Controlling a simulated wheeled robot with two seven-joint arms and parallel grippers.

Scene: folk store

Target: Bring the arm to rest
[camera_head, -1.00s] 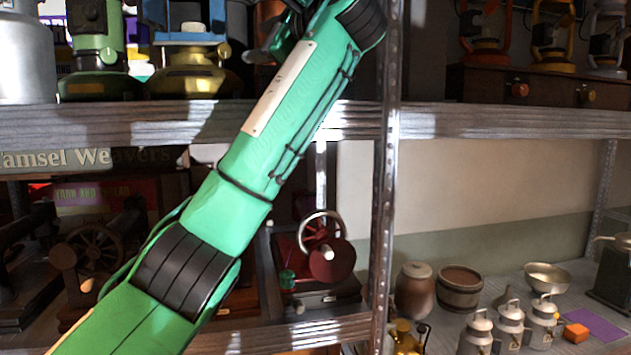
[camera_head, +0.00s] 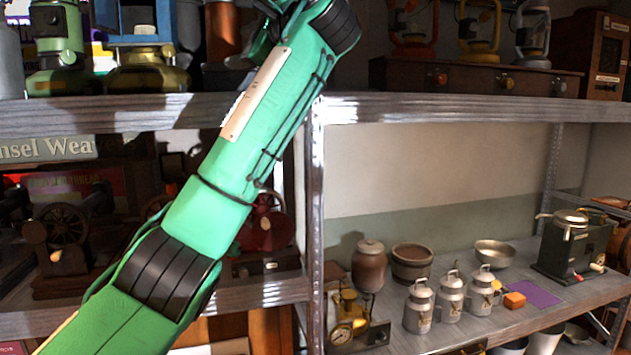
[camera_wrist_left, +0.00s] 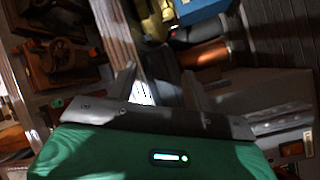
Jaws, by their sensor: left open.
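My green left arm (camera_head: 226,165) rises from the lower left to the top of the head view, in front of the shelving. Its far end is at the top edge, so the gripper itself is largely out of that view. In the left wrist view my left gripper (camera_wrist_left: 158,72) shows two grey fingers spread apart, with nothing between them. A shelf edge and shelf goods appear beyond the fingers. My right arm and gripper are not in view.
A metal upright (camera_head: 314,220) and upper shelf (camera_head: 440,106) are close behind the arm. Lanterns (camera_head: 480,32) stand above right. Milk cans (camera_head: 450,297), a brown jar (camera_head: 369,266), a bowl (camera_head: 495,253) and a purple mat (camera_head: 535,292) are on the lower shelf.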

